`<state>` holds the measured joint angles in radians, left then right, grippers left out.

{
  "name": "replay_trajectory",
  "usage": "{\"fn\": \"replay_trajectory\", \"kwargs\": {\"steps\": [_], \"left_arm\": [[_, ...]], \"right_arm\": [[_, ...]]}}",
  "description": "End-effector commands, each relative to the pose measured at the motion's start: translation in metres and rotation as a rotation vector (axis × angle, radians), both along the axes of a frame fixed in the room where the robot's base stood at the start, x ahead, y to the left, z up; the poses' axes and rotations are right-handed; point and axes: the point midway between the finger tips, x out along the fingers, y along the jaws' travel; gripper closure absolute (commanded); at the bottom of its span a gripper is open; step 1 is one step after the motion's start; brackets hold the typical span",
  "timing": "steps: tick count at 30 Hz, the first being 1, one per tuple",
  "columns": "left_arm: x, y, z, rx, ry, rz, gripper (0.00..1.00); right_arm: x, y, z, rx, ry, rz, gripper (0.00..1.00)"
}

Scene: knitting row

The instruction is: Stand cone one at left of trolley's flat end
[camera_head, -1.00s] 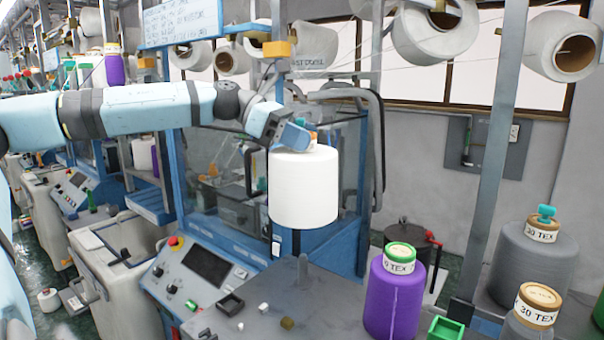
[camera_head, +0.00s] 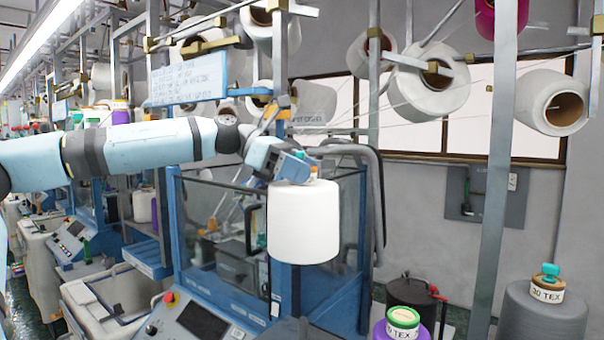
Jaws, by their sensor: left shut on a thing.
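My left gripper (camera_head: 295,168) is shut on the top of a white cone (camera_head: 303,224). The cone hangs upright in the air, in front of the blue-framed knitting machine. The fingertips are partly hidden by the gripper body and the cone's top. A purple cone (camera_head: 402,326) with a green-ringed label shows at the bottom edge, cut off by the frame. A grey cone (camera_head: 545,312) with a 30 TEX label and a teal piece on top stands at the lower right. The trolley's top is almost wholly below the frame. My right gripper is not in view.
The machine's control panel (camera_head: 203,322) with a red button is at the lower left. A dark lidded can (camera_head: 411,295) stands behind the purple cone. A grey post (camera_head: 494,180) rises at the right. Several white cones (camera_head: 430,80) hang on racks above.

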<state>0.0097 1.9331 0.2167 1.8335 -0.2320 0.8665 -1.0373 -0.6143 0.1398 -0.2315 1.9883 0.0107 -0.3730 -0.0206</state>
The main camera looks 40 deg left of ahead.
Motion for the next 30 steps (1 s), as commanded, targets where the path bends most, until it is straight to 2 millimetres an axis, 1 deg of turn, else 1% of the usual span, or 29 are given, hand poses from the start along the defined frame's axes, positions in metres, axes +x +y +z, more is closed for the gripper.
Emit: {"fn": "replay_trajectory", "kwargs": {"steps": [1, 12, 29, 30], "left_arm": [[0.0, 0.0, 0.01, -0.001, -0.002, 0.001, 1.0], [0.0, 0.0, 0.044, 0.0, -0.002, 0.0, 1.0], [0.0, 0.0, 0.096, 0.0, -0.003, 0.001, 1.0], [0.0, 0.0, 0.098, 0.0, -0.003, 0.001, 1.0]], "right_arm": [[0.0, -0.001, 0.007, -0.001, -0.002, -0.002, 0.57], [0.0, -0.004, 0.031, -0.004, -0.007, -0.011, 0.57], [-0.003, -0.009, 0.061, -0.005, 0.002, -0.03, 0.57], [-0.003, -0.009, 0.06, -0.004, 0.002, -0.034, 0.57]]}}
